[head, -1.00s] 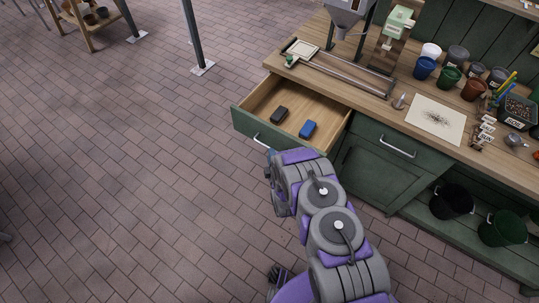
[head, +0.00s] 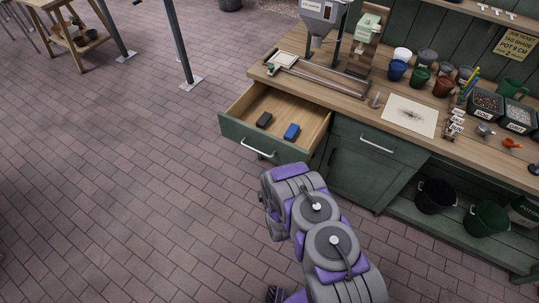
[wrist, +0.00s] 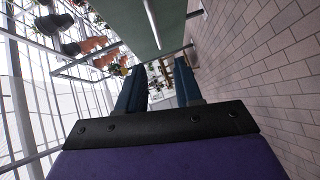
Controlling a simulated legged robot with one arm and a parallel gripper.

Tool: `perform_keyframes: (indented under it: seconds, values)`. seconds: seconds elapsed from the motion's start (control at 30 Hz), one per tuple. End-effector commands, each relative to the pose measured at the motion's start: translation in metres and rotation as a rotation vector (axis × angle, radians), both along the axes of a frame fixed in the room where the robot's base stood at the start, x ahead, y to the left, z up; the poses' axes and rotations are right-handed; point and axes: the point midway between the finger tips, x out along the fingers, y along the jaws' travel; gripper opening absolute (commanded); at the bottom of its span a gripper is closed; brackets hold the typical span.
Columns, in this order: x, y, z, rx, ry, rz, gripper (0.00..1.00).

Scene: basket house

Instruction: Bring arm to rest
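My arm, purple and grey, reaches forward from the bottom of the head view, below the open drawer (head: 278,103). Its far end is hidden behind the arm links in the head view. In the wrist view my gripper (wrist: 158,88) shows two dark blue fingers with a gap between them and nothing held. The drawer holds a black block (head: 264,120) and a blue block (head: 292,131). A silver handle (head: 258,147) is on the drawer's green front. My arm is apart from the drawer front in the head view.
A green workbench (head: 350,95) with pots, a white sheet (head: 409,115) and a scale-like device stands at the right. Dark buckets (head: 436,196) sit on its lower shelf. A metal post (head: 180,45) and a wooden stand (head: 68,40) are at the back left. The brick floor at left is clear.

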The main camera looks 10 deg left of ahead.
Motion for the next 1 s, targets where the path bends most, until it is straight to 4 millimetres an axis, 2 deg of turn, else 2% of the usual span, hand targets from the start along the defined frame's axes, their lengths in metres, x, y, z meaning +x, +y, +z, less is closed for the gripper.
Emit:
perform_keyframes:
  seconds: [0.23, 0.37, 0.53, 0.7, 1.0]
  values:
    - [0.001, -0.002, 0.002, 0.004, 0.003, -0.002, 0.35]
    - [0.014, -0.004, 0.011, 0.014, 0.038, -0.018, 0.35]
    - [0.044, -0.013, 0.038, 0.046, 0.153, -0.073, 0.35]
    - [0.067, -0.031, 0.069, 0.086, 0.299, -0.147, 0.35]
    - [0.082, -0.073, 0.132, 0.169, 0.538, -0.305, 0.35]
